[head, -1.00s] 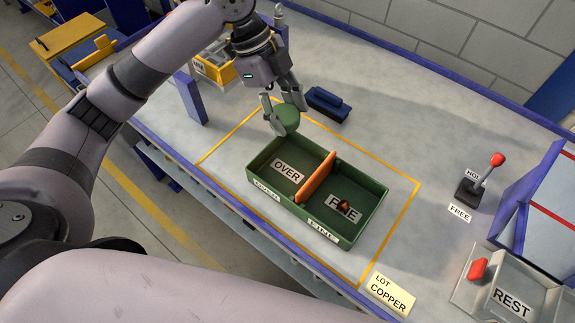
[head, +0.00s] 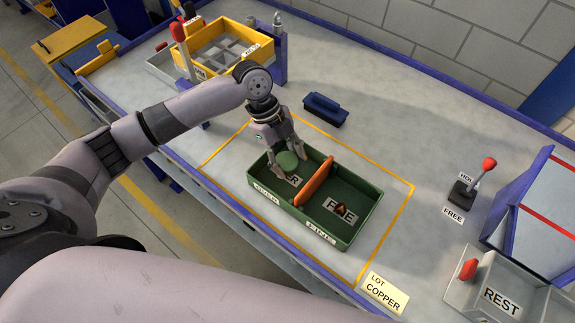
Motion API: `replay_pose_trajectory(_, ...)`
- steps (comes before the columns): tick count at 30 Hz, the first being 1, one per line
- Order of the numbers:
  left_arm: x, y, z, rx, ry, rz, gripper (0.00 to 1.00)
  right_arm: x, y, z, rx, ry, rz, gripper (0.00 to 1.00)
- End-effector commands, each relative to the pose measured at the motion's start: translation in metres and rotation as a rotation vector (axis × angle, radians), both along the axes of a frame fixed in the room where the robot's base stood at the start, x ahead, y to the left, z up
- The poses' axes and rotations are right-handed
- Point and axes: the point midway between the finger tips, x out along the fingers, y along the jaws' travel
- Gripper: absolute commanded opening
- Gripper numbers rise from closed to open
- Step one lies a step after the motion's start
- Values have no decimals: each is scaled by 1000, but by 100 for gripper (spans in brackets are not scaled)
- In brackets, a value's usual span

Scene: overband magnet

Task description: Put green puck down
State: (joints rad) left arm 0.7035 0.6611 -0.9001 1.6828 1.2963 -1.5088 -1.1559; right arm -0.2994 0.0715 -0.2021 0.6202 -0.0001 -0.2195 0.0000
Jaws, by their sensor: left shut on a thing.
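The green puck (head: 288,161) is held between the fingers of my left gripper (head: 288,168). It is over the left compartment, labelled OVER, of the green tray (head: 344,243). The puck and fingers cover part of that label. I cannot tell whether the puck touches the tray floor. An orange divider (head: 315,182) splits the tray. The right compartment, labelled FINE, holds a small dark and orange-red thing (head: 341,210). My right gripper is not in view.
A dark blue block-like thing (head: 325,110) lies behind the tray. A yellow bin (head: 222,48) stands at the back left. A red-knobbed lever (head: 474,180) and a grey REST tray (head: 510,290) are at the right. The table between is clear.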

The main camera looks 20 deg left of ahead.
Motion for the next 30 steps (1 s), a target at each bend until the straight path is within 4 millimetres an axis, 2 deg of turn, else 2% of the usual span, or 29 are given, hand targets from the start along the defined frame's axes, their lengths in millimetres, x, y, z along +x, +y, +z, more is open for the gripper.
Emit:
replay_pose_trajectory(9, -1, 0, -39, 0, 3, 1, 21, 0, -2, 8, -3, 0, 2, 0)
replay_pose_trajectory(20, 0, 0, -46, 0, 0, 0, 21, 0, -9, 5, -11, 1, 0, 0)
replay_pose_trajectory(21, 0, 0, -44, 0, 0, 0, 51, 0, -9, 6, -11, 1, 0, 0)
replay_pose_trajectory(30, 0, 0, -44, 0, 0, 0, 68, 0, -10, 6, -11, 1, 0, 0)
